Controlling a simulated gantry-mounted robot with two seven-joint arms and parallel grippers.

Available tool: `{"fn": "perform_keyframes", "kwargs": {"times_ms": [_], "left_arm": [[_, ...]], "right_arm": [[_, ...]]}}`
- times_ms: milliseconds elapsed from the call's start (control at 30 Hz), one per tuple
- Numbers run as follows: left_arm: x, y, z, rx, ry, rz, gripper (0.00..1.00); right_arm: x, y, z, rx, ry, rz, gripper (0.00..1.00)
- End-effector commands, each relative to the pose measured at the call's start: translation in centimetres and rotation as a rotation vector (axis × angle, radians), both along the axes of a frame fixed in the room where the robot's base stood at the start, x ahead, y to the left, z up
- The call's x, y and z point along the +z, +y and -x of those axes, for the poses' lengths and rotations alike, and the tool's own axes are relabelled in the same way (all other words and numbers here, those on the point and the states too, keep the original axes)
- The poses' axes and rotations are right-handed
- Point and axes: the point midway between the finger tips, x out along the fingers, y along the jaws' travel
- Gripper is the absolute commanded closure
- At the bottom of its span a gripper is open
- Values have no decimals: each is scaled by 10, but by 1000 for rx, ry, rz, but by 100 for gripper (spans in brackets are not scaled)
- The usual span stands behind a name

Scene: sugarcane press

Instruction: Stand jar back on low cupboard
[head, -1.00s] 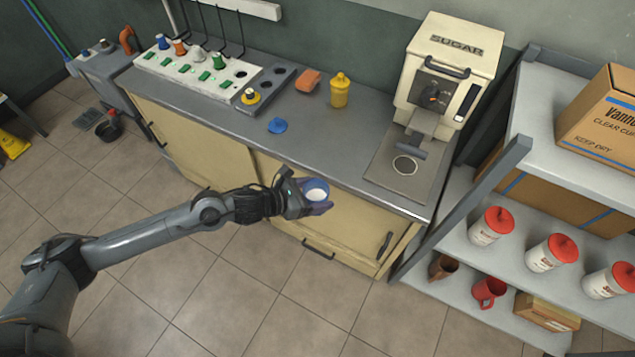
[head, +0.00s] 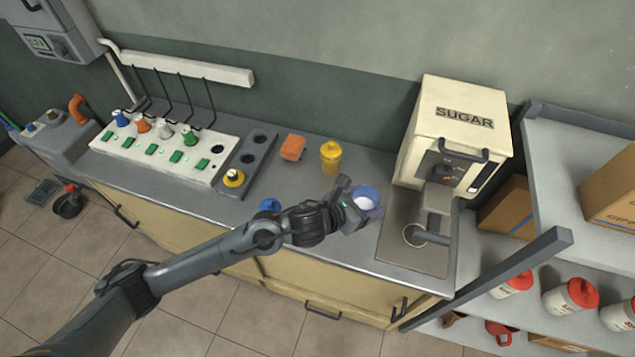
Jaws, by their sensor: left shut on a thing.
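My left gripper (head: 352,208) is shut on an open blue jar (head: 364,194) with white contents. It holds the jar over the front part of the grey top of the low cupboard (head: 318,262), just left of the sugar machine's base plate. I cannot tell whether the jar touches the top. A blue lid (head: 269,204) lies on the cupboard top left of the gripper, partly hidden by my left arm. My right gripper is not in view.
The sugar machine (head: 452,145) stands to the right of the jar. A yellow bottle (head: 330,157) and an orange block (head: 293,147) stand behind. A white panel with coloured knobs (head: 160,147) is at the left. A shelf frame (head: 490,280) rises at the right.

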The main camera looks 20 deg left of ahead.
Motion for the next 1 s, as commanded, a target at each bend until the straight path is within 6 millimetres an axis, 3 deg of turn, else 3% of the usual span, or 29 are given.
{"fn": "perform_keyframes", "kwargs": {"times_ms": [167,600,1000], "left_arm": [[-10,18,-3,7,2,-3,70],[-55,96,-10,6,0,-2,70],[-72,110,-11,4,0,2,70]], "right_arm": [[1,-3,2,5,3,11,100],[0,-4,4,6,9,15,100],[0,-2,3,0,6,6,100]]}}
